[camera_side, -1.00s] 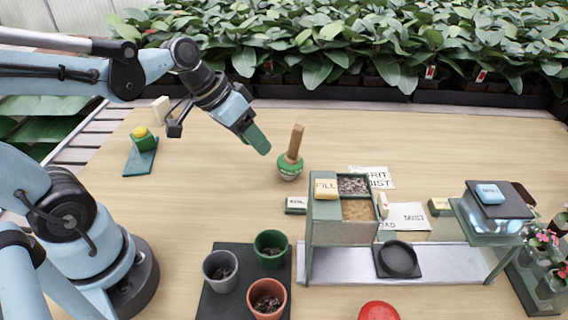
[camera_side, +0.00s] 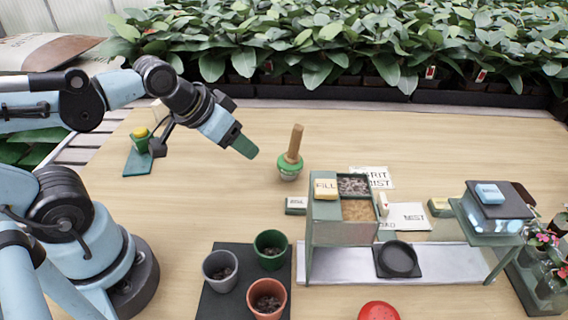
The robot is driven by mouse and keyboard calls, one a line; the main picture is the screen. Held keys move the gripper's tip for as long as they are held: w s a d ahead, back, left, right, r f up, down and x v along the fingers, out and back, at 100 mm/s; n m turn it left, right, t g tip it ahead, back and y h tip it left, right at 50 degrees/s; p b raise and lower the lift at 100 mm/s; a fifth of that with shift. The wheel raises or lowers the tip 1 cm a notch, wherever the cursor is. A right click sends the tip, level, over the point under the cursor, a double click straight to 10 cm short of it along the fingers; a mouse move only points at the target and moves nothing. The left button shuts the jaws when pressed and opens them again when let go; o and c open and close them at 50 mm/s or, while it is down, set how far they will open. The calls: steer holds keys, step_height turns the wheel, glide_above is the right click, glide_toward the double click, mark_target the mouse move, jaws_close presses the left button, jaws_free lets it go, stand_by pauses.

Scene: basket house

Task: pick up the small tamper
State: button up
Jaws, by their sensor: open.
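The small tamper (camera_side: 291,155) stands on the wooden table near the middle of the side view. It has a wooden handle, tilted slightly, and a round green base with a pale lower part. My gripper (camera_side: 246,148) is to the left of the tamper and above the table, apart from it. Its green jaws point down and to the right. The gap between the jaws is hard to see from this side, and nothing shows held in them.
A stand with bins and a FILL label (camera_side: 326,188) is right of the tamper. Several pots sit on a dark mat (camera_side: 222,300) in front. A green block with a yellow top (camera_side: 141,138) is at the left. The table behind the tamper is clear.

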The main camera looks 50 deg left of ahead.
mark_target(300, 165)
steer(key=shift+w, duration=0.1)
steer(key=w+a+f+m+h, duration=0.2)
steer(key=w+a+m+h, duration=0.5)
steer(key=m+h, duration=0.55)
steer(key=shift+m+g+y, duration=0.3)
steer(key=shift+m+y, duration=0.05)
steer(key=shift+m, duration=0.3)
steer(key=x, duration=0.7)
steer(key=shift+w+d+f, duration=0.1)
steer(key=shift+w+d, duration=0.05)
steer(key=shift+w, duration=0.4)
steer(key=shift+f+x, duration=0.15)
steer(key=shift+x, duration=1.25)
steer(key=shift+f+x, duration=0.15)
steer(key=shift+x, duration=1.3)
steer(key=shift+a, duration=0.2)
jaws_close()
